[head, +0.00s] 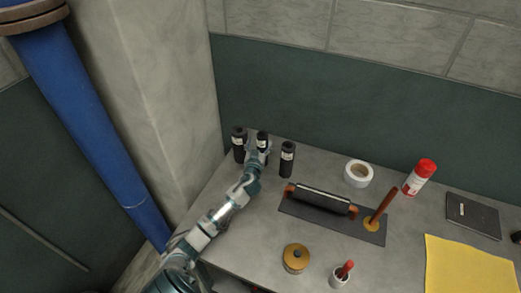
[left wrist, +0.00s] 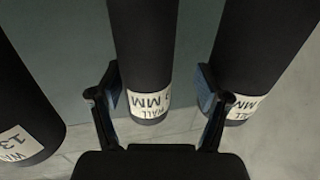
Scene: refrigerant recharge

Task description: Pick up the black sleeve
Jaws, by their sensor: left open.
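Three black sleeves with white labels stand at the back left of the table. The middle sleeve (head: 262,140) is at my left gripper (head: 258,152); in the left wrist view this sleeve (left wrist: 145,50) lies between the two open fingers (left wrist: 160,95), with a gap on each side. The left sleeve (head: 239,145) stands close beside it. The right sleeve (head: 287,160) stands a little apart. Two more sleeves flank the fingers in the left wrist view, one at the left (left wrist: 22,100) and one at the right (left wrist: 262,50). My right gripper is not in view.
A wall is behind.

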